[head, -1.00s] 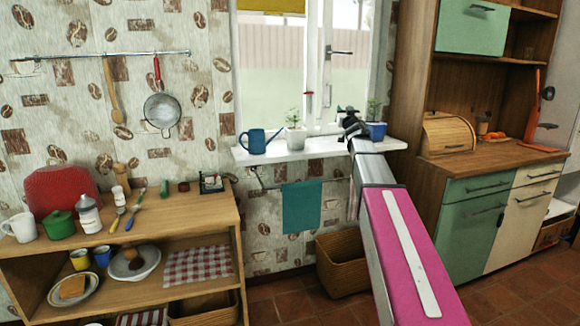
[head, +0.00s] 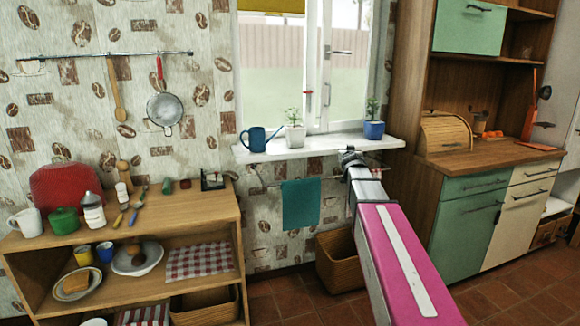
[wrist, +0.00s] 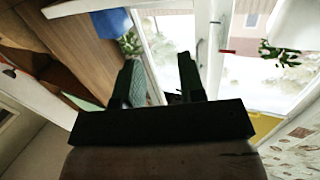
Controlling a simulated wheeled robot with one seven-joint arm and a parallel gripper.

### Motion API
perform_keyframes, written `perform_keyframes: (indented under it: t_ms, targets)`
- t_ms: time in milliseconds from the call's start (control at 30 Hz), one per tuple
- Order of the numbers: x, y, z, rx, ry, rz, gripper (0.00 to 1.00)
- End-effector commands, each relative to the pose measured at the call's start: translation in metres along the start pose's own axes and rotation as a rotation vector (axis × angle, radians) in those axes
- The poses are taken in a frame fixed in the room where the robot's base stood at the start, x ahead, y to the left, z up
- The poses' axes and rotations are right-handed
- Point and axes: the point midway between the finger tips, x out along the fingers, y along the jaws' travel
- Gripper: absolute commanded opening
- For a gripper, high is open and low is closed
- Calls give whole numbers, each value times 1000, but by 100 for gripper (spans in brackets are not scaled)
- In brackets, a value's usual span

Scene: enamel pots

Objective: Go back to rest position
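My gripper (head: 352,156) is at the end of my raised pink and grey arm, just in front of the windowsill and below the blue pot in the head view. The wrist view shows its two dark fingers (wrist: 160,62) apart, with no object visibly held between them. The blue pot (head: 374,130) with a small plant stands upright at the right of the sill. The white pot (head: 295,138) with a plant stands further left. Both pots also show in the wrist view, the blue one (wrist: 108,23) at upper left and the white one (wrist: 297,22) at upper right.
A blue watering can (head: 257,139) stands on the white sill (head: 325,143). A teal towel (head: 301,205) hangs below it. A wooden shelf unit (head: 205,212) with kitchenware is at left, a green and cream cabinet (head: 470,228) at right. A wicker basket (head: 340,262) is on the floor.

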Motion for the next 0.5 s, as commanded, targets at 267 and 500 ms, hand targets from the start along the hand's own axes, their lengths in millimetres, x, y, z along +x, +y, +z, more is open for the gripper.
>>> perform_keyframes:
  t_ms: [267,500]
  targets:
    - [-81,13,162,-33,-459,103,37]
    - [-184,11,281,-73,-889,103,37]
